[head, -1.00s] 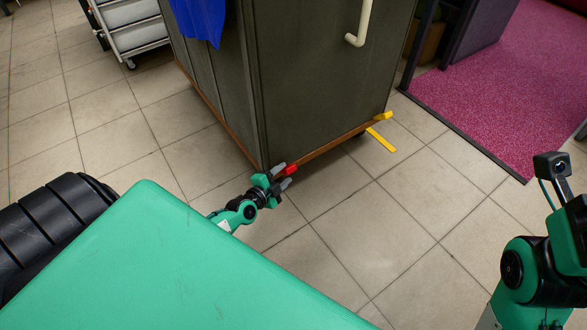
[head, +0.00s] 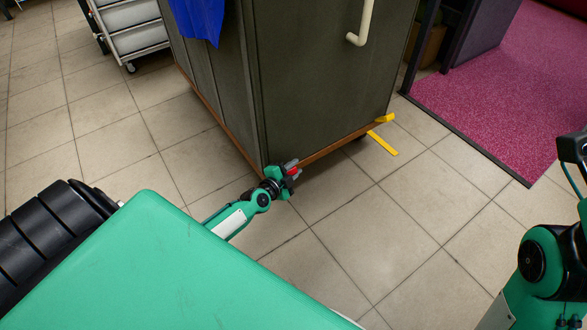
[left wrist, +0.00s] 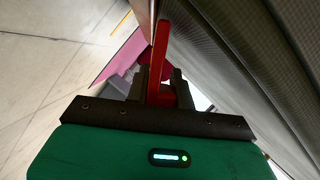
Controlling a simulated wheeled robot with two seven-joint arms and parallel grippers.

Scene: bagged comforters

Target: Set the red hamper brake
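The dark grey hamper (head: 320,85) stands on an orange-brown base at top centre in the head view. Its red brake lever (head: 293,171) sticks out at the near bottom corner. My left gripper (head: 292,169) is at that corner, with its grey fingers on both sides of the lever. In the left wrist view the long red lever (left wrist: 160,60) rises between the dark fingers (left wrist: 160,88). The finger gap is narrow and looks shut on the lever, though part of the contact is hidden. Part of my right arm shows at the right edge; its gripper is out of view.
A yellow pedal (head: 384,119) sits at the hamper's right corner, with a yellow floor strip (head: 382,143) beside it. A white drawer cart (head: 130,30) stands at top left. A magenta carpet (head: 490,90) lies at right. The tiled floor in front is clear.

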